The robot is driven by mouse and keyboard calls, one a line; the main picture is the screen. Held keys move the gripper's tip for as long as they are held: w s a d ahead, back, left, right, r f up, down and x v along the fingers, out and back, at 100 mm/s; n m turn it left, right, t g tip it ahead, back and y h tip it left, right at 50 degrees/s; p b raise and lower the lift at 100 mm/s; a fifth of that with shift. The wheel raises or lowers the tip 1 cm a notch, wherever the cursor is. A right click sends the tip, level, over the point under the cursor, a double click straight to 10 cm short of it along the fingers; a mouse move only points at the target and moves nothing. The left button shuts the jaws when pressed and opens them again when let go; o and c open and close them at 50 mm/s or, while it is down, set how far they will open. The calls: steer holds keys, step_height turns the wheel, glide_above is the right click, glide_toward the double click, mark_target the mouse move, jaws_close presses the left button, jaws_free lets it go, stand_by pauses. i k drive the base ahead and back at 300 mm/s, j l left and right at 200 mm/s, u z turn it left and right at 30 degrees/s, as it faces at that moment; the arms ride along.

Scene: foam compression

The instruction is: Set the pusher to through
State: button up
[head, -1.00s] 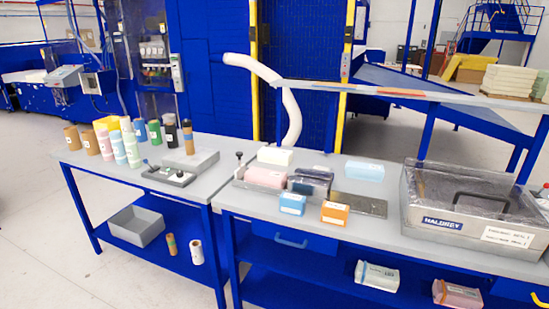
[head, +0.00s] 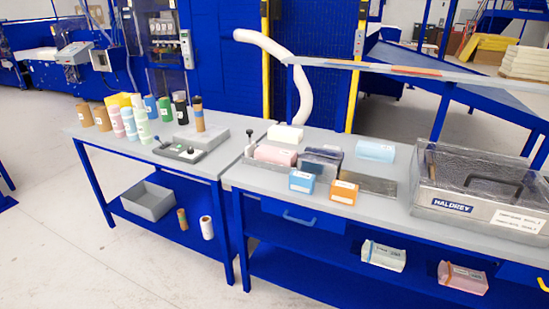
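I cannot tell for sure which part is the pusher. A grey tray-like fixture (head: 272,160) on the right table holds a pink block (head: 275,154) and a dark, partly clear cover (head: 320,162). A small upright lever with a dark knob (head: 249,135) stands at its left end. No setting or label can be read on either. My gripper is not in view.
Several coloured rolls (head: 130,123) stand on the left table (head: 215,172). Blue (head: 302,181) and orange (head: 343,192) blocks sit before the fixture. A large clear-lidded box (head: 450,206) fills the right end. A narrow gap separates the tables. Floor at front left is clear.

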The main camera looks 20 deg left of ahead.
mark_target(249, 150)
steer(key=u, duration=1.25)
steer(key=i+u, duration=0.5)
steer(key=i, duration=2.05)
